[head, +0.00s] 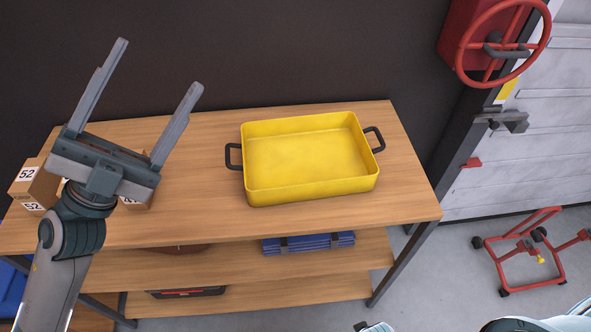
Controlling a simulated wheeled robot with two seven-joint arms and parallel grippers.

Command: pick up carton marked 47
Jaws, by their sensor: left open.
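My left gripper (160,65) is open and empty, its fingers spread above the left part of the wooden shelf top. Behind its palm and wrist, a small brown carton (143,199) is mostly hidden. A cut-off white label shows on it, perhaps starting with 4; I cannot read the full number. At the far left, another carton (40,190) shows labels marked 52. Part of a further carton may show between them, behind the gripper. No label clearly reads 47.
A yellow tray (310,160) with black handles stands empty on the wooden shelf unit (408,190). Blue flat items (308,243) lie on the shelf below. A red handwheel (502,45) and a red wheeled frame (520,258) are at the right. The top's right end is clear.

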